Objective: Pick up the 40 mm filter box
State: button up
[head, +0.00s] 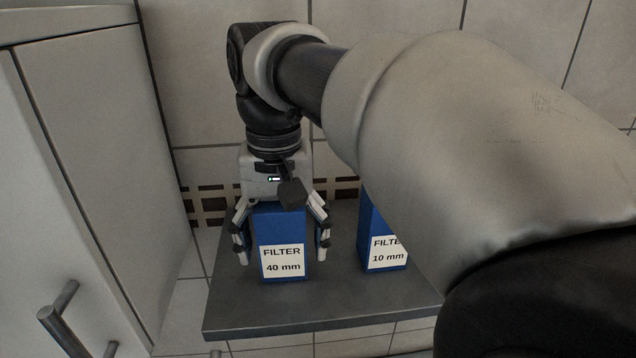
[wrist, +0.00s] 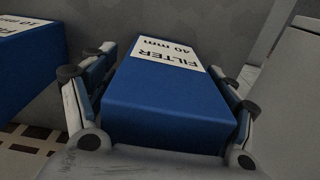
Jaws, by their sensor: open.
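The 40 mm filter box (head: 280,228) is blue with a white label reading "FILTER 40 mm". It stands upright on a dark grey shelf (head: 300,316). My gripper (head: 281,246) points down over the box from above, open, with one finger on each side of it. In the wrist view the box (wrist: 165,105) lies between the fingers of my gripper (wrist: 170,82). Narrow gaps seem to show beside the box, but I cannot tell whether either finger touches it. The box's back is hidden.
A second blue box (head: 372,235), labelled "FILTER 10 mm", stands to the right, partly hidden by my arm; it also shows at the left of the wrist view (wrist: 28,60). A white cabinet (head: 90,150) with handles stands at left. A tiled wall (head: 190,90) is behind.

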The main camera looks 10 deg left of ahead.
jog(key=c, duration=1.1)
jog(key=shift+r, duration=0.2)
notch_tip(320, 180, up, 20)
jog(key=p, duration=0.8)
jog(key=shift+f, duration=0.25)
jog(key=shift+s+r, duration=0.1)
